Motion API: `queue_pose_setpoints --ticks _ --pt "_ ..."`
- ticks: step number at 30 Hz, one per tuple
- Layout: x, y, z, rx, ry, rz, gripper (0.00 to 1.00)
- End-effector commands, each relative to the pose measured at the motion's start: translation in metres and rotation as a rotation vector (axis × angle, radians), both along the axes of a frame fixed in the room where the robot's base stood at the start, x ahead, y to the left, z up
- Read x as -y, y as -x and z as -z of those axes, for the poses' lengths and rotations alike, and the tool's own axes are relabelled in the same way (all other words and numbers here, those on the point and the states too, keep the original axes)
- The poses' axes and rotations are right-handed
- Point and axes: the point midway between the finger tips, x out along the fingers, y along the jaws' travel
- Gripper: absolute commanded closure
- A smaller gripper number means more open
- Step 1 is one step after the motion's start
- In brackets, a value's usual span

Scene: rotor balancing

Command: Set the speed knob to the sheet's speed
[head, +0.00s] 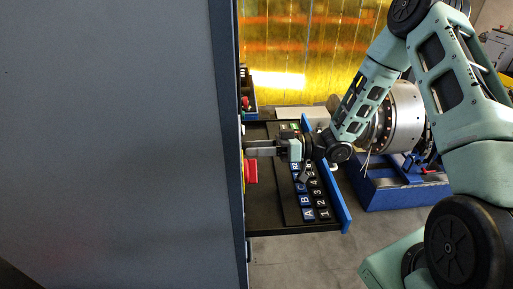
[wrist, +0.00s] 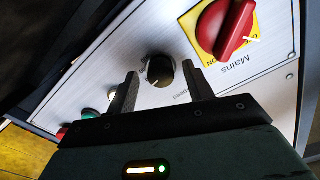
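The speed knob (wrist: 161,70) is a small round black knob on a light metal panel (wrist: 95,58), with a partly covered "Speed" label beside it. In the wrist view my gripper (wrist: 159,72) has its two dark fingers apart, one on each side of the knob. I see gaps between the fingers and the knob, and cannot tell how far the fingertips are from the panel. In the head view my gripper (head: 262,147) points left at the panel's edge, and the knob is hidden there. I see no sheet with a speed in either view.
A red Mains switch (wrist: 225,28) on a yellow plate sits close to the knob; green (wrist: 89,113) and red buttons are at lower left. A shelf with lettered and numbered tiles (head: 308,200) lies below my gripper. A large grey cabinet side (head: 110,140) fills the left.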

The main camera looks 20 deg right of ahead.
Motion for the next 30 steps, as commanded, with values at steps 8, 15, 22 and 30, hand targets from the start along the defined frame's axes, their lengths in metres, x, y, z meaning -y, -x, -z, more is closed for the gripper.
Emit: queue_pose_setpoints --ticks 8,15,22,30 --pt "0.003 0.001 0.001 0.001 -0.001 0.0 0.49" --pt "0.036 0.011 0.004 0.003 0.002 0.004 0.49" --pt "0.065 0.021 0.002 0.002 0.001 0.002 0.49" --pt "0.072 0.023 0.0 0.0 -0.001 0.0 0.49"
